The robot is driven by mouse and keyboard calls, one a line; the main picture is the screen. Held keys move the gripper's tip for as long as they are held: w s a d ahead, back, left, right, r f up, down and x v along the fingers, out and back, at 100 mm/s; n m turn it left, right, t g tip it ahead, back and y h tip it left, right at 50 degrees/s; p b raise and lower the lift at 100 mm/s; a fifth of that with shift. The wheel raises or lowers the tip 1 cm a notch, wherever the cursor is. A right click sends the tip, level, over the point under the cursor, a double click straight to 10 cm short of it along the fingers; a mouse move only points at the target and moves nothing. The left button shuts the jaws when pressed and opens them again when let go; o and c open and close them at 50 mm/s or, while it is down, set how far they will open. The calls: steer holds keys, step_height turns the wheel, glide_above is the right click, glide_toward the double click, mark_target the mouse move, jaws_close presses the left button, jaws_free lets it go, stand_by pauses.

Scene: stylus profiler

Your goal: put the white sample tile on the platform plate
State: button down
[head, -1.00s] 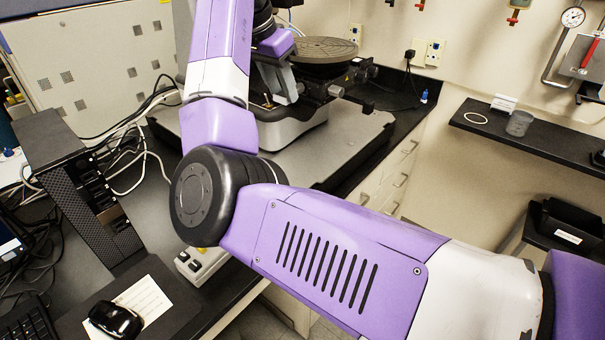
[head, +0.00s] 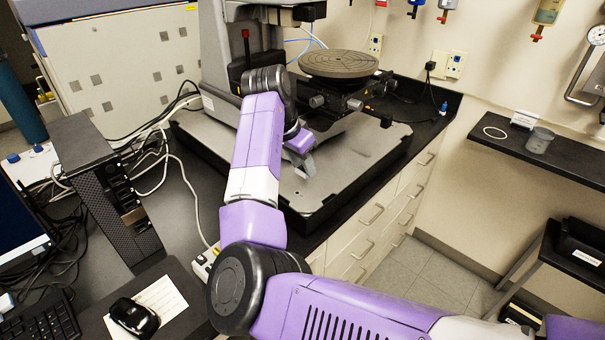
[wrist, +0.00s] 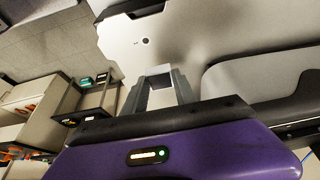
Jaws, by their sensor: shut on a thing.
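The platform plate (head: 338,64) is a round grey disc with ring grooves, standing level on the profiler's stage in the head view. Its top looks bare. My gripper (head: 305,170) is in front of and below the plate, above the profiler's grey base. In the wrist view my gripper (wrist: 160,76) has its two grey fingers pointing away, shut on a small pale piece at the tips, which appears to be the white sample tile (wrist: 158,70). The tile is hard to make out in the head view.
The profiler's base slab (head: 375,150) lies around the stage. Stage knobs (head: 318,101) stick out below the plate. The profiler's upright and head (head: 230,45) stand behind my arm. A computer tower (head: 100,190) stands at left. A wall shelf (head: 500,145) is at right.

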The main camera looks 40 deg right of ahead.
mark_target(300, 171)
steer(key=shift+f, duration=1.85)
steer(key=shift+f, duration=0.1)
steer(key=c, duration=1)
jaws_free()
steer(key=b+v, duration=0.2)
steer(key=v, duration=1)
